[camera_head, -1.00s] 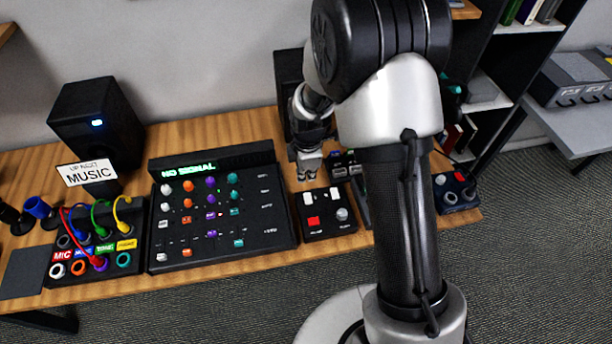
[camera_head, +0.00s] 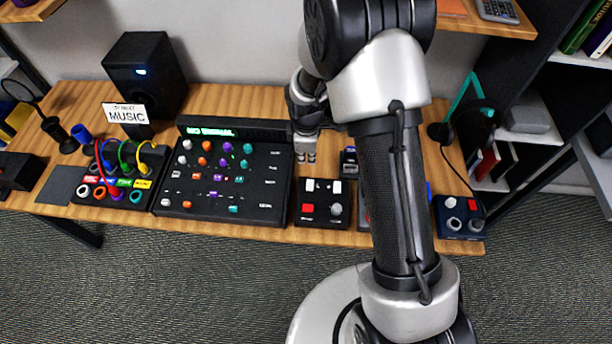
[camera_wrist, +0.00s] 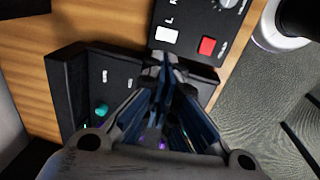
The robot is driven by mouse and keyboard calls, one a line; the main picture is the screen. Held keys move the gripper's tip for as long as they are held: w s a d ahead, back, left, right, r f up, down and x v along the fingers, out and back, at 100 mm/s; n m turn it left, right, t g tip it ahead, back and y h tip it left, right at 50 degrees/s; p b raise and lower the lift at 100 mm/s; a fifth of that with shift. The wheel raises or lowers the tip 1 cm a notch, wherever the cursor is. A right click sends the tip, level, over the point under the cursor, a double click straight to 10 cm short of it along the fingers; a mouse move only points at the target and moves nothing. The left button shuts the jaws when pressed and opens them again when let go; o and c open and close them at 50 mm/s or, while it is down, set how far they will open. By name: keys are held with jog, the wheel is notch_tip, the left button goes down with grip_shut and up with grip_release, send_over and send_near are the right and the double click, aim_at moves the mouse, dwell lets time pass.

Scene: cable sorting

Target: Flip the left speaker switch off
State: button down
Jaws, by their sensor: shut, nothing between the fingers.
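The small black switch box (camera_head: 322,213) sits right of the mixer. It has two white switches at its back, a red button and a grey knob. Its left switch (camera_head: 309,185) also shows in the wrist view (camera_wrist: 166,34), beside a letter L. My gripper (camera_head: 306,156) is shut and empty, behind and above the box in the head view. In the wrist view my fingertips (camera_wrist: 164,62) point toward the left switch and appear just short of it. I cannot tell their height or which way the switch is tipped. The left speaker (camera_head: 146,75) shows a blue light.
The black mixer (camera_head: 270,205) with coloured knobs stands close left of the box. A patch panel (camera_head: 120,200) with coloured cables is farther left. My arm hides part of the table.

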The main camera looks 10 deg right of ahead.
aim_at(307, 182)
jog(key=shift+a, duration=0.2)
jog(key=shift+f, duration=0.15)
jog(key=f+b, duration=0.1)
jog(key=f, duration=0.3)
jog(key=w+f+b, duration=0.1)
jog(key=f, duration=0.4)
jog(key=f+b, duration=0.2)
jog(key=f, duration=0.2)
jog(key=shift+w+d+f, duration=0.15)
jog(key=shift+w+d, duration=0.15)
jog(key=shift+f, duration=0.2)
jog(key=shift+w+d+f, duration=0.1)
jog(key=shift+w+f, duration=0.1)
jog(key=shift+f, duration=0.25)
jog(key=shift+s, duration=0.15)
